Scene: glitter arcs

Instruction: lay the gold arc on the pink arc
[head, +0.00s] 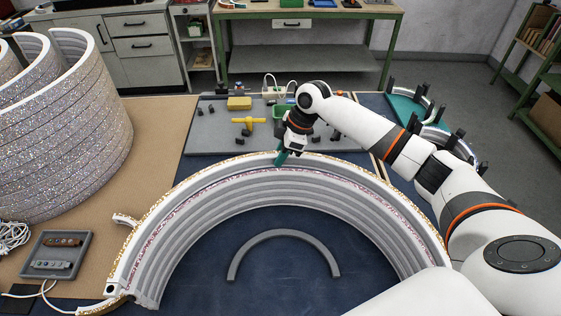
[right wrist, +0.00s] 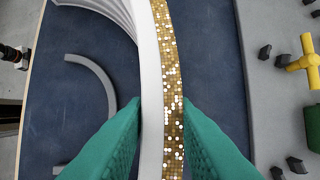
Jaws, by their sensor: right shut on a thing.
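The gold arc (head: 150,226) is a wide white half-ring with a gold glitter outer face. In the right wrist view the fingers straddle the gold arc (right wrist: 172,80), one on each side. The pink arc (head: 205,189) shows only as a thin pink glitter band just inside and below the gold arc. I cannot tell whether the two touch. My left gripper is not in view.
Tall silver-glitter arcs (head: 65,130) stand at the left. A grey small arc (head: 284,234) lies on the blue mat inside the stack. A grey tray (head: 57,254) sits at lower left. A grey board (head: 215,137) with a yellow tool (head: 249,121) lies behind the stack.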

